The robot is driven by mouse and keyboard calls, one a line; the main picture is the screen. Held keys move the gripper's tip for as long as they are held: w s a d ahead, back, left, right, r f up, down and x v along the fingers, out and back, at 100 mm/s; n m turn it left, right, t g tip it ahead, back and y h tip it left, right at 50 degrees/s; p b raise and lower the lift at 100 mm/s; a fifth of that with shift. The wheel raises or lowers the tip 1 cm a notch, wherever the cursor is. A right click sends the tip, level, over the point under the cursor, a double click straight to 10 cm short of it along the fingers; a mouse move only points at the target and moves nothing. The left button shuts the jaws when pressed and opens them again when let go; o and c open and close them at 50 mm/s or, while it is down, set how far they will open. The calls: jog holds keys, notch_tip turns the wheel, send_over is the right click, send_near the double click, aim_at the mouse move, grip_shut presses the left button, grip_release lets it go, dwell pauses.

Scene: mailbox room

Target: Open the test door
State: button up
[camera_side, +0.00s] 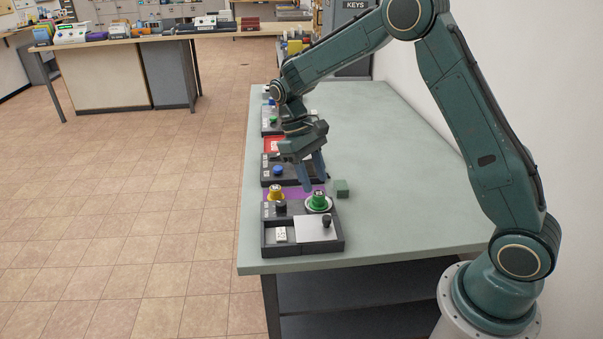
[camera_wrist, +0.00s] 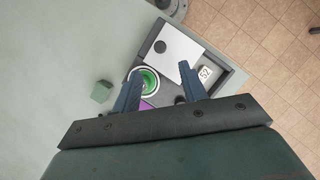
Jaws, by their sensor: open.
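The likely test door is a silver panel (camera_side: 309,230) with a black knob (camera_side: 326,221), on the nearest black box (camera_side: 307,250) at the table's near end. It lies flat over the box's right part; a white numbered tile (camera_side: 281,234) shows at its left. In the wrist view the panel (camera_wrist: 186,50) and its knob (camera_wrist: 159,46) lie beyond my fingertips. My gripper (camera_side: 311,180) is open and empty, pointing down just behind a green button in a white ring (camera_side: 318,202). In the wrist view my gripper (camera_wrist: 159,74) has the green button (camera_wrist: 149,82) close to its left finger.
A yellow button (camera_side: 276,192) and a dark knob (camera_side: 281,207) stand left of the green button. A loose green block (camera_side: 341,187) lies to the right on the table (camera_side: 385,190). More boxes with buttons line the table's left side behind. The table's right side is clear.

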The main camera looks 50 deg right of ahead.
jog(key=shift+v, duration=2)
jog(key=s+a+r+t, duration=0.2)
jog(key=s+r+t, duration=0.3)
jog(key=s+r, duration=0.65)
jog(key=s+a+r+t, duration=0.1)
jog(key=s+t, duration=0.4)
jog(key=s, duration=0.9)
jog(key=shift+a, duration=0.35)
jog(key=shift+o, duration=0.5)
jog(key=shift+r, duration=0.1)
